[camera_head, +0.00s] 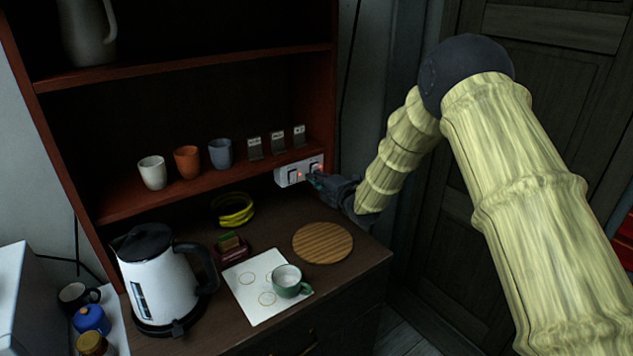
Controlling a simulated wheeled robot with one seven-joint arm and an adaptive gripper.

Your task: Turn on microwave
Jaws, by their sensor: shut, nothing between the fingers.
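A white switch panel (288,177) with small red lights is fixed along the shelf's right front edge. My gripper (317,181) is shut and empty, with its fingertips at the right part of the panel. I cannot tell whether they touch it, and they partly hide that end. No microwave can be clearly made out. A white box-like body (10,295) is cut off at the left edge, and I cannot tell what it is.
A white kettle (155,280) with a black lid, a green cup (288,280) on a white mat (245,284) and a round wooden board (323,243) stand on the counter. Cups, including an orange one (187,162), line the shelf above. A dark door (530,110) is behind my arm.

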